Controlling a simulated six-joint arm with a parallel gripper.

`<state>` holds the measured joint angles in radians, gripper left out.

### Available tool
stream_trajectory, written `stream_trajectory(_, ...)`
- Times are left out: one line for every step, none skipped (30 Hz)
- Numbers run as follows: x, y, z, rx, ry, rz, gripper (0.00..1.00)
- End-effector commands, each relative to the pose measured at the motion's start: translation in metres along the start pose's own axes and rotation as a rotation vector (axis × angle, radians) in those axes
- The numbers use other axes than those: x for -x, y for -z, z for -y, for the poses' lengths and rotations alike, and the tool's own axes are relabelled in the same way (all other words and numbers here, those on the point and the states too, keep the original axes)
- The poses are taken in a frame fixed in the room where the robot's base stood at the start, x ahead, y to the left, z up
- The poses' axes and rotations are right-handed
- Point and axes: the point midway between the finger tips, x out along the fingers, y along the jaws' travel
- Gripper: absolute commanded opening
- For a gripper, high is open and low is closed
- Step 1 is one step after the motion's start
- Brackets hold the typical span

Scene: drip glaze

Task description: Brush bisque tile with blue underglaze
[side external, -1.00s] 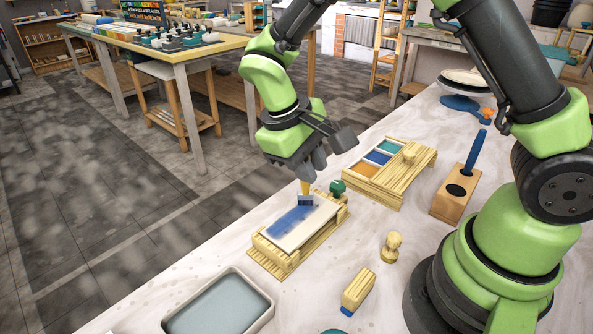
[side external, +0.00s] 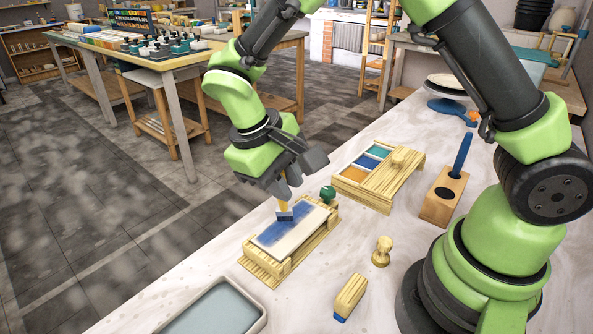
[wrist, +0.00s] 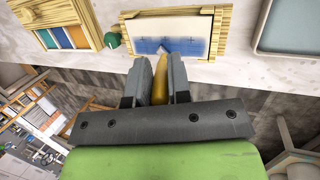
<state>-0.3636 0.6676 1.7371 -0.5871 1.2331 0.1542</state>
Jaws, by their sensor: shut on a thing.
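The bisque tile (side external: 304,231) is a pale slab lying in a light wooden frame (side external: 262,269) on the worktable. A blue band of glaze covers part of it, and the rest is white. My gripper (side external: 284,181) is above the tile, shut on a brush (side external: 284,205) with a yellow handle. The brush's dark blue head is at the painted area and seems to touch the tile. In the wrist view, the yellow handle (wrist: 161,80) shows between my fingers, and the tile (wrist: 195,25) has a blue stripe with soft ends. The brush tip is partly hidden there.
A wooden tray (side external: 372,197) with orange, blue and teal compartments stands behind the frame, a green knob (side external: 327,193) between them. A wooden block with a blue handle (side external: 462,155), a small wooden knob (side external: 382,251), a blue-tipped block (side external: 350,296) and a water tray (side external: 222,312) stand around.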

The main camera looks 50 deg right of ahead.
Motion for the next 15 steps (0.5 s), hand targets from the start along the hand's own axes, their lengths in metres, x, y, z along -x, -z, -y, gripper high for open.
stream_trajectory(0.001,0.0,0.006,0.002,0.001,0.0,0.0)
stream_trajectory(0.002,0.0,0.009,0.003,0.001,0.0,0.0)
stream_trajectory(0.003,-0.001,0.013,0.004,0.001,0.0,0.0)
stream_trajectory(0.004,0.0,0.015,0.003,0.001,0.0,0.0)
stream_trajectory(0.005,0.0,0.018,0.003,0.001,0.0,0.0)
stream_trajectory(0.006,0.0,0.022,0.004,0.0,0.0,0.0)
stream_trajectory(0.007,0.0,0.025,0.004,0.001,0.0,0.0)
stream_trajectory(0.008,0.0,0.028,0.004,0.001,0.0,0.0)
stream_trajectory(0.009,0.0,0.032,0.003,0.001,0.0,0.0)
stream_trajectory(0.01,-0.001,0.035,0.004,0.0,0.0,0.0)
stream_trajectory(0.011,-0.001,0.037,0.003,0.001,-0.001,0.0)
stream_trajectory(0.012,0.0,0.041,0.003,0.001,-0.001,0.0)
stream_trajectory(0.013,0.0,0.044,0.003,0.0,0.0,0.0)
stream_trajectory(0.014,0.0,0.047,0.003,0.0,0.0,0.0)
stream_trajectory(0.015,0.0,0.051,0.003,0.001,-0.001,0.0)
